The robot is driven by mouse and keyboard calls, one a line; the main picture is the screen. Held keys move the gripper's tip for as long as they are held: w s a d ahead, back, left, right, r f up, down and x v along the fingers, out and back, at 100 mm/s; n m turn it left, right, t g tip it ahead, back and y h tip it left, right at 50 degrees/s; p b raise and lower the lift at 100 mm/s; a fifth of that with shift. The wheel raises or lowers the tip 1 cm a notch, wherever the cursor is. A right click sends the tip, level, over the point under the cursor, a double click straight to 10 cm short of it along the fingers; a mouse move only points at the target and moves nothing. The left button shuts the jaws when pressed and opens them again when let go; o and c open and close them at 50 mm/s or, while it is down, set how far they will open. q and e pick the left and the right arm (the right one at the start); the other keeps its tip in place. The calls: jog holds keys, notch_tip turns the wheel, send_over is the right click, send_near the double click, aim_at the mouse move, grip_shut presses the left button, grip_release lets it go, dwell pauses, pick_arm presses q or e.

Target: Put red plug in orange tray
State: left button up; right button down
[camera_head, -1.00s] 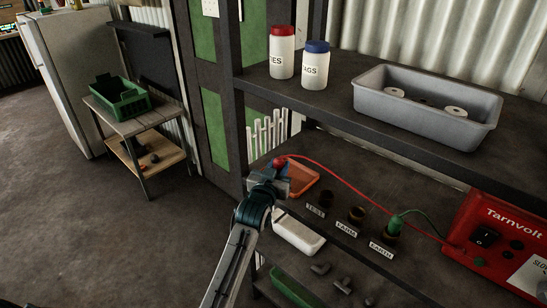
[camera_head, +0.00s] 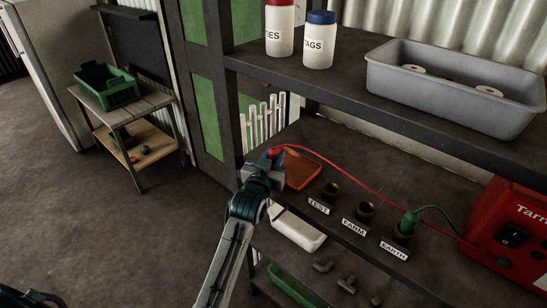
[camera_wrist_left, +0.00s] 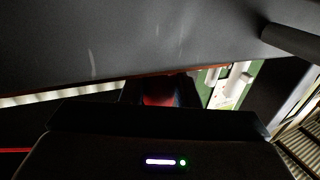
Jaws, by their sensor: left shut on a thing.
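My left gripper (camera_head: 268,165) is shut on the red plug (camera_head: 274,152) at the left end of the middle shelf. The plug's red also shows between the fingers in the left wrist view (camera_wrist_left: 160,97). A red cable runs from the plug to the right, towards the red Tarnvolt unit (camera_head: 512,235). The orange tray (camera_head: 305,174) lies on the shelf just right of and behind the gripper. The gripper covers the tray's left part. The plug appears above the shelf beside the tray; its exact height is hard to tell. My right gripper is not in view.
Sockets labelled TEST (camera_head: 330,192), FARM (camera_head: 365,211) and EARTH (camera_head: 403,232) stand right of the tray; a green plug (camera_head: 409,220) is in EARTH. The upper shelf (camera_head: 335,85) overhangs, with a grey bin (camera_head: 450,95) and two bottles.

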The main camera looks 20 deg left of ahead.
pick_arm(q)
jog(key=shift+f, duration=0.1)
jog(key=o, duration=1)
jog(key=shift+w+f, duration=0.1)
jog(key=shift+f, duration=0.05)
